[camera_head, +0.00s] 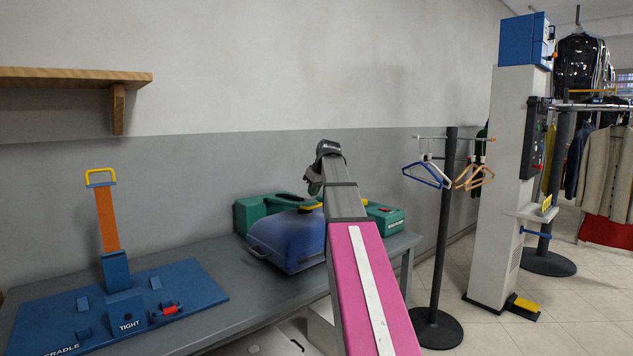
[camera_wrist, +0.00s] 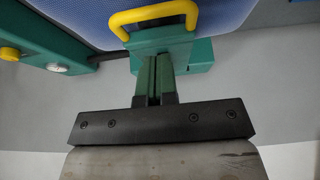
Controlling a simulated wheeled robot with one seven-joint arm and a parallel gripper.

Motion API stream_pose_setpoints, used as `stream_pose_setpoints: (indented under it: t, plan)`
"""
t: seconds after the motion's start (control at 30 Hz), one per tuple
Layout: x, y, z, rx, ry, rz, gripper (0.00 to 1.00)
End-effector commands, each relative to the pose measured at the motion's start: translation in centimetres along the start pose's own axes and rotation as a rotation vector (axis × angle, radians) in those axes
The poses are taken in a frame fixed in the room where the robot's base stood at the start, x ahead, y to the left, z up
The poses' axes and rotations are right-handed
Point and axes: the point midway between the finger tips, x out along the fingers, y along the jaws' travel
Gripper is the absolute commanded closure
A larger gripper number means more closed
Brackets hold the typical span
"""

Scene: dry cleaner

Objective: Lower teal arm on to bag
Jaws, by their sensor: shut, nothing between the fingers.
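The teal arm (camera_head: 290,199) belongs to a teal machine on the grey table and reaches over the blue bag (camera_head: 284,241). Its yellow handle (camera_head: 311,207) is partly hidden behind my arm. In the wrist view the handle (camera_wrist: 152,15) stands out from a teal end block (camera_wrist: 203,53), against the blue bag (camera_wrist: 228,14). My gripper (camera_wrist: 155,60) is shut and empty, its fingertips at or just short of the block, below the handle; contact cannot be told. In the head view my gripper (camera_head: 314,184) is above the bag. Whether the teal arm touches the bag is hidden.
A blue board (camera_head: 190,290) with an orange lever (camera_head: 108,219) lies on the table's left. A wooden shelf (camera_head: 60,78) is on the wall above. A hanger stand (camera_head: 444,220) and a white column (camera_head: 505,180) stand at right. Bare table shows between board and bag.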

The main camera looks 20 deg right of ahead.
Motion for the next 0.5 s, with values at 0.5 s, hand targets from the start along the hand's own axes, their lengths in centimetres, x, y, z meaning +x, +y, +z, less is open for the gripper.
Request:
stream_pose_setpoints:
  t: [0.5]
  plan:
    - [2.2,0.0,2.5,0.0,0.001,0.001,1.0]
